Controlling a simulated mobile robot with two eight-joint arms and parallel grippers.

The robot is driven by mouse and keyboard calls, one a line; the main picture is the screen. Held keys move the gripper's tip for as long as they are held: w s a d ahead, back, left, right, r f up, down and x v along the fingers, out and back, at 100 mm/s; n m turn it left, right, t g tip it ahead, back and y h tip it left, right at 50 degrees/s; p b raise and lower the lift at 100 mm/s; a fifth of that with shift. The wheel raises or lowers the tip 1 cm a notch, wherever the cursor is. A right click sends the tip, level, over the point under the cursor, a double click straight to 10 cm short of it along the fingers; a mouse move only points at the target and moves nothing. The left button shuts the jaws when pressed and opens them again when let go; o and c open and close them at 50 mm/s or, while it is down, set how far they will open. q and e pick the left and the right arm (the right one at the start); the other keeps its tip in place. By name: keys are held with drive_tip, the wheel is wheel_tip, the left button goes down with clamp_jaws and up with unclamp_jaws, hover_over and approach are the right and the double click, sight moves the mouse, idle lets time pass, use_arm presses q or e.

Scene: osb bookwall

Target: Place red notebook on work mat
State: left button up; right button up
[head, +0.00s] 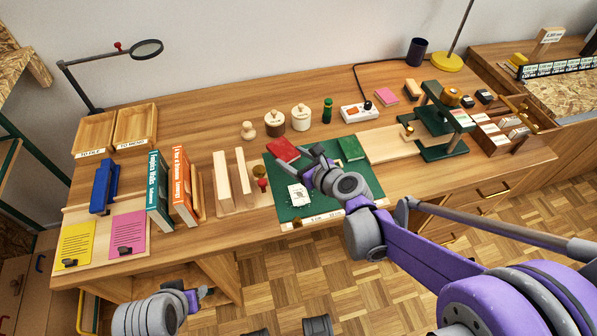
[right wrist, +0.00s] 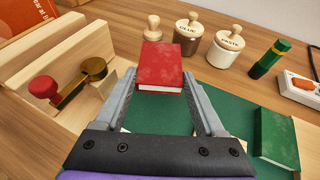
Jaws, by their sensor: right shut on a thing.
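The red notebook (head: 282,149) is at the back left corner of the green work mat (head: 366,187). My right gripper (head: 304,161) is shut on it; in the right wrist view the notebook (right wrist: 160,66) sits between the two fingertips, cover facing up. It seems to be over or just above the mat's back edge; whether it touches cannot be told.
Jars labelled GLUE (right wrist: 190,31) and PASTE (right wrist: 227,46) and a wooden stamp (head: 248,130) stand behind the mat.

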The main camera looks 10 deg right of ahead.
drive_tip(key=shift+f+b, duration=0.55)
drive_tip(key=shift+f, duration=1.8)
drive_tip(key=shift+f, duration=0.1)
drive_tip(key=o, duration=1.3)
